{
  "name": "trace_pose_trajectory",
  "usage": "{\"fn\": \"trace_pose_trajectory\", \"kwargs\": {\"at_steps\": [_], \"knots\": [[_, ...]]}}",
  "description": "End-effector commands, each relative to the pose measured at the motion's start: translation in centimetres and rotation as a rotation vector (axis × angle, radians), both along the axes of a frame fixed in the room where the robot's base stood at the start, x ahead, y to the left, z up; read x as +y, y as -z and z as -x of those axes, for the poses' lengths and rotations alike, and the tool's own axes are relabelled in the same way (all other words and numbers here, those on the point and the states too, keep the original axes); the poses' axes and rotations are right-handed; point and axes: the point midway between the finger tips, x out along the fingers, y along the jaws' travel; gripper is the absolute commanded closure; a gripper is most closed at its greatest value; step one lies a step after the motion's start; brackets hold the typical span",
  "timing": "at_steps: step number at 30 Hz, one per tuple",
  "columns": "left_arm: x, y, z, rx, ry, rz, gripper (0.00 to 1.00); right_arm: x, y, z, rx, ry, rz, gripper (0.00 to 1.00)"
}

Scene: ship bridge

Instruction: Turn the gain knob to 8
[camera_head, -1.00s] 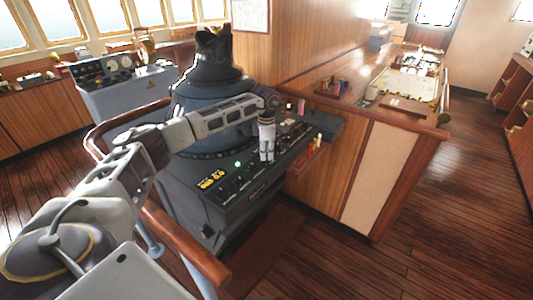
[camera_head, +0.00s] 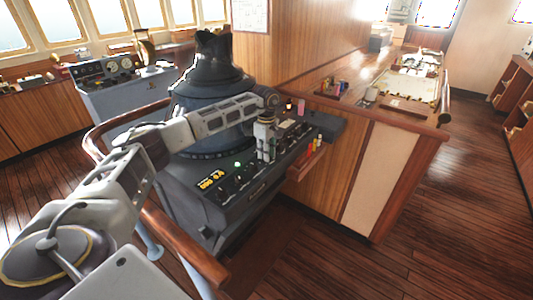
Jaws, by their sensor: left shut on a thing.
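My left gripper (camera_head: 266,156) points down at the sloped control panel (camera_head: 190,168) of the dark console, right of its middle. It is shut on a small control there, which fits the gain knob. The fingers hide that control, and its scale and setting are too small to read. A yellow lit display (camera_head: 211,180) and a green lamp (camera_head: 238,164) show on the panel left of the gripper. Several other small knobs sit along the panel's front. My right gripper is not in view.
The console's dark round housing (camera_head: 210,95) rises behind my left forearm. A wooden handrail (camera_head: 185,245) runs in front at left. A wooden counter (camera_head: 405,122) with charts and small items stands at right. The floor (camera_head: 440,215) at right is clear.

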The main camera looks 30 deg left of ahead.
Motion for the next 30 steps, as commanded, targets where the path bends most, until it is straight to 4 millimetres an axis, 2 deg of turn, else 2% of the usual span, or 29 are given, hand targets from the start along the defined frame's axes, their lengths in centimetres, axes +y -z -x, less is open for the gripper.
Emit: {"fn": "trace_pose_trajectory", "kwargs": {"at_steps": [18,30], "knots": [[0.06,-0.21,-0.12,-0.005,0.452,0.0,1.0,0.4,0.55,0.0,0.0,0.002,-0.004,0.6],[0.07,-0.24,-0.13,-0.005,0.598,-0.001,1.0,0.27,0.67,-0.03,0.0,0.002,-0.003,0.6]]}}
